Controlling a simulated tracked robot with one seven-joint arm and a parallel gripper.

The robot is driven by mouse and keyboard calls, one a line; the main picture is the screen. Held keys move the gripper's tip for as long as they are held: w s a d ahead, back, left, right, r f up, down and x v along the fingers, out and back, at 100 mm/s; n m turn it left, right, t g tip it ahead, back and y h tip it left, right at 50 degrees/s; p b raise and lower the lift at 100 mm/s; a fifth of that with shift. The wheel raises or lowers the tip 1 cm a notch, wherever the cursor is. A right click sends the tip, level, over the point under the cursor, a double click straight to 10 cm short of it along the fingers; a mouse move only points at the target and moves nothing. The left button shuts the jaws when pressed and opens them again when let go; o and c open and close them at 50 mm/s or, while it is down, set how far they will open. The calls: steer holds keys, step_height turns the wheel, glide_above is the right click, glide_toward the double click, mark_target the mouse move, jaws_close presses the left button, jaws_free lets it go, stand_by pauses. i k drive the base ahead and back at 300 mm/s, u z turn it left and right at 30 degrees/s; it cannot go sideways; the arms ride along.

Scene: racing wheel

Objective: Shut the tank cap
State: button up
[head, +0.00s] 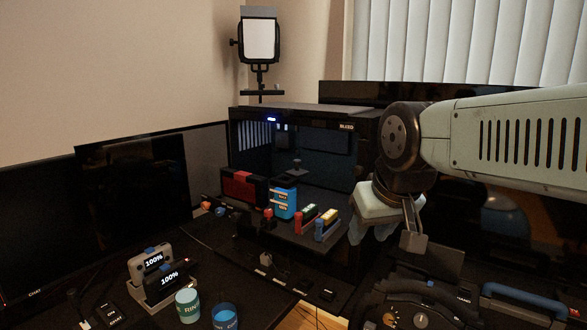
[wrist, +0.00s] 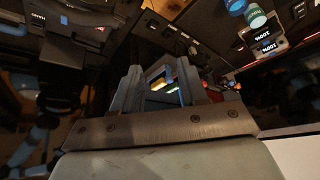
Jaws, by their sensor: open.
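A blue tank-like canister (head: 284,200) with a dark top stands inside the open front of a black case. A small dark disc-like piece (head: 297,166) shows just above it; I cannot tell whether it is the tank cap or whether it is joined to the canister. My gripper (head: 408,242) is to the right of the canister and nearer to me, apart from it. In the wrist view my gripper (wrist: 161,80) is open, with two grey fingers apart and nothing held. Small coloured items show far off between the fingers. The cap cannot be made out there.
The black case (head: 300,108) stands behind. A red box (head: 243,188) and red (head: 305,219) and blue-yellow (head: 326,224) blocks sit near the canister. A charger (head: 162,278), two cups (head: 188,305) and a racing wheel (head: 420,310) are in front. Dark monitors stand left.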

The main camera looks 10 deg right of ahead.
mark_target(297, 172)
steer(key=u, duration=1.15)
steer(key=i, duration=0.1)
steer(key=z, duration=2.35)
steer(key=k, duration=1)
steer(key=u, duration=0.8)
steer(key=i, duration=1)
steer(key=u, duration=0.05)
